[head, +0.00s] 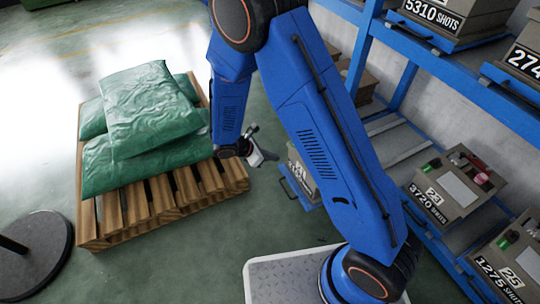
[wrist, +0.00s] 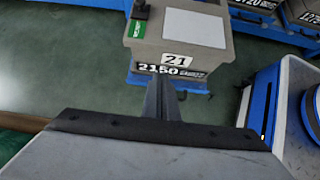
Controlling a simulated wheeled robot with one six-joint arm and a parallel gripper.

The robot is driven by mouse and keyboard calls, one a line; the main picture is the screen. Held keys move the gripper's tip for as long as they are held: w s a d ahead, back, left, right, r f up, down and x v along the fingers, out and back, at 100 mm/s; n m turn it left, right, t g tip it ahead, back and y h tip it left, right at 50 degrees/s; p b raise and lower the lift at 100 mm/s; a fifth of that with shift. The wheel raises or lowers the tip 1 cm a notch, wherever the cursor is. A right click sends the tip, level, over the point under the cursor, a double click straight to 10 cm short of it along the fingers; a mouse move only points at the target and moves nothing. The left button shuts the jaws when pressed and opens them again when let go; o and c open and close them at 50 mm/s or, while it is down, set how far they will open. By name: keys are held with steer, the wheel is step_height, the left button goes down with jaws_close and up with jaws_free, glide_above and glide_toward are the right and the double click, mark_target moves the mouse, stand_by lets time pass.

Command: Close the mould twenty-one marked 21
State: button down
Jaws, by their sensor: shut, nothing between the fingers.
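The mould marked 21 (wrist: 218,56) is a grey-beige box at the top middle of the wrist view. Its front carries the labels "21" and "2150", with a pale plate and a green tag above them. It sits on a blue base. In the head view the mould (head: 293,158) is mostly hidden behind my blue arm. The wrist view cuts off its far part, so I cannot tell whether it is open or closed. My gripper (wrist: 161,98) is shut and empty, its fingertips pointing toward the mould's front. In the head view my gripper (head: 262,157) is left of the mould.
A wooden pallet (head: 160,218) with green sacks (head: 150,110) stands to the left. A blue rack (head: 362,45) on the right holds other moulds, including 23 (head: 455,187) and 25 (head: 515,255).

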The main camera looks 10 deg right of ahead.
mark_target(296, 157)
steer(key=shift+w+d+f, duration=0.4)
steer(key=shift+d+f, duration=0.3)
steer(key=shift+d, duration=0.6)
steer(key=shift+w+d+f, duration=0.45)
steer(key=shift+d+f, duration=0.2)
steer(key=shift+d, duration=0.65)
steer(key=shift+w+d+f, duration=0.4)
steer(key=shift+d+f, duration=0.3)
steer(key=shift+d, duration=0.6)
